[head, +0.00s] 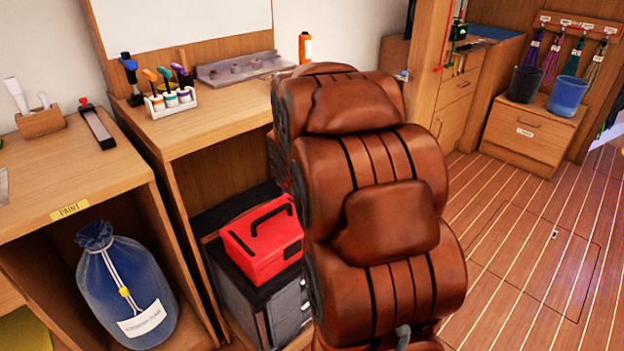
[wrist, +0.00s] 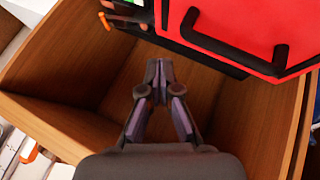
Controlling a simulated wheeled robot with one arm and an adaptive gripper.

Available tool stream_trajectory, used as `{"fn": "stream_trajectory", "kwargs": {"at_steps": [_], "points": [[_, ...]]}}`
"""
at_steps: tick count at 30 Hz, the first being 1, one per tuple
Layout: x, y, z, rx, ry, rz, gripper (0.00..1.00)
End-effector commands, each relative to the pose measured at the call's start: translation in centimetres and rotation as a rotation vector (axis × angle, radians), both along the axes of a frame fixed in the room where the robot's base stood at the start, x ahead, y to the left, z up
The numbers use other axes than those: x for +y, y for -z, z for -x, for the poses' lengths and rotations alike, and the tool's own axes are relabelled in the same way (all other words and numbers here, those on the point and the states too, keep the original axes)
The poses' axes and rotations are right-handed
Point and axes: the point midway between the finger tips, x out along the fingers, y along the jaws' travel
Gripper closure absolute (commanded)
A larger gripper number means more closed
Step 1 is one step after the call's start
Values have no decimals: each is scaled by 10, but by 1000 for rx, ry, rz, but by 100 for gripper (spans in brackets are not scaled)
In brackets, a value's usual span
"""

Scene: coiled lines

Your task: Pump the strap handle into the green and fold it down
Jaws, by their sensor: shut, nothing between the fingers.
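My gripper (wrist: 159,68) is shut and empty in the wrist view, in front of bare wooden panels. In the head view my brown arm fills the middle and the gripper is hidden. I cannot identify the strap handle or its green zone for certain. A small dark device with a hint of green (head: 458,30) stands on the far drawer unit, beside thin red lines (head: 447,45). It is too small to tell whether this is the strap handle. No such handle shows in the wrist view.
A red toolbox (head: 262,240), also in the wrist view (wrist: 245,25), is close to my gripper. A blue bag (head: 127,285) fills the left compartment. The plank floor (head: 530,240) at right is clear.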

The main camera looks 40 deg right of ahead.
Motion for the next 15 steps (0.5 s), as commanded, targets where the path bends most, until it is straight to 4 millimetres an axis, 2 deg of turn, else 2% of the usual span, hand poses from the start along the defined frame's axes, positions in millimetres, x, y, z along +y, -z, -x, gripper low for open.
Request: {"fn": "stream_trajectory", "kwargs": {"at_steps": [1,6,10,15], "points": [[-23,17,-12,-38,-19,29,100],[-84,39,-52,-186,-128,137,100],[-124,57,-70,-300,-216,212,100],[-161,80,-79,-444,-326,287,100]]}}
